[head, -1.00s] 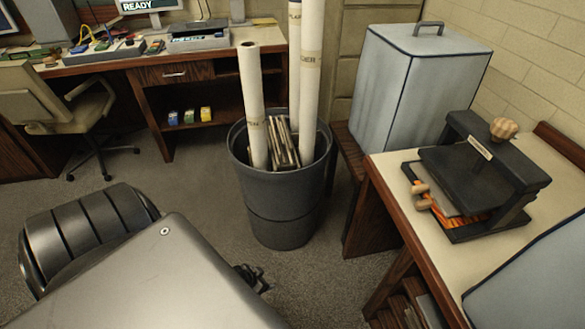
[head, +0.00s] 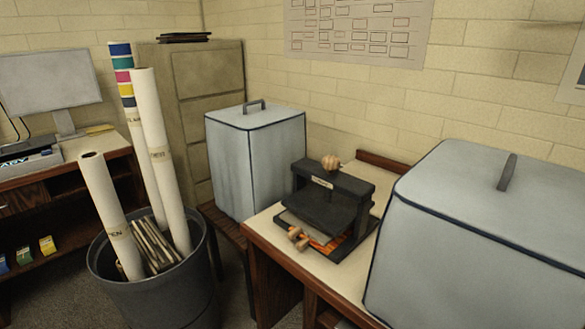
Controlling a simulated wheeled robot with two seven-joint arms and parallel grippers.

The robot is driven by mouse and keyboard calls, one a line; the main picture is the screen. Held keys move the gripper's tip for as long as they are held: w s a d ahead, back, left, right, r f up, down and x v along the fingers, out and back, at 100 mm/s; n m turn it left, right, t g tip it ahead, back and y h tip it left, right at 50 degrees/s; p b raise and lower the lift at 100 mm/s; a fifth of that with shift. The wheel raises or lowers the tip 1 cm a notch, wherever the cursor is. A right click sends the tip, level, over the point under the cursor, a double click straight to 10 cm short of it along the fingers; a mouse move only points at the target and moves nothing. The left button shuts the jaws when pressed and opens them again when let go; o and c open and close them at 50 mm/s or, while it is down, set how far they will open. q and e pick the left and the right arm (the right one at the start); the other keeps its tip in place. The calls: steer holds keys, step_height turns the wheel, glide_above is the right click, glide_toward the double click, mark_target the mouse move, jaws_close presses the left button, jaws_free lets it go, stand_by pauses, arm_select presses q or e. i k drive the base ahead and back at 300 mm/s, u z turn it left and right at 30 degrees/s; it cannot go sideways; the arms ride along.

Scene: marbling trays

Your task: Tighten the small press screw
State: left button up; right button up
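The small press (head: 322,212) stands on the cream top of a wooden side table, right of centre in the head view. It has a dark frame with a crossbar. A round wooden knob (head: 331,163) sits on top of the crossbar, at the head of the screw. An orange sheet (head: 328,247) shows under the dark plate, and wooden handles (head: 298,238) stick out at the front. The screw shaft itself is mostly hidden. Neither of my grippers is in view.
A large grey-blue covered box (head: 470,240) stands close to the right of the press. Another covered box (head: 255,165) stands behind it to the left. A dark bin (head: 160,300) with paper rolls stands on the floor at front left. The table (head: 290,255) has a little bare top around the press.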

mark_target(330, 163)
steer(key=u, duration=0.05)
steer(key=k, duration=0.25)
steer(key=u, duration=0.85)
steer(key=i, duration=1.35)
steer(key=z, duration=0.7)
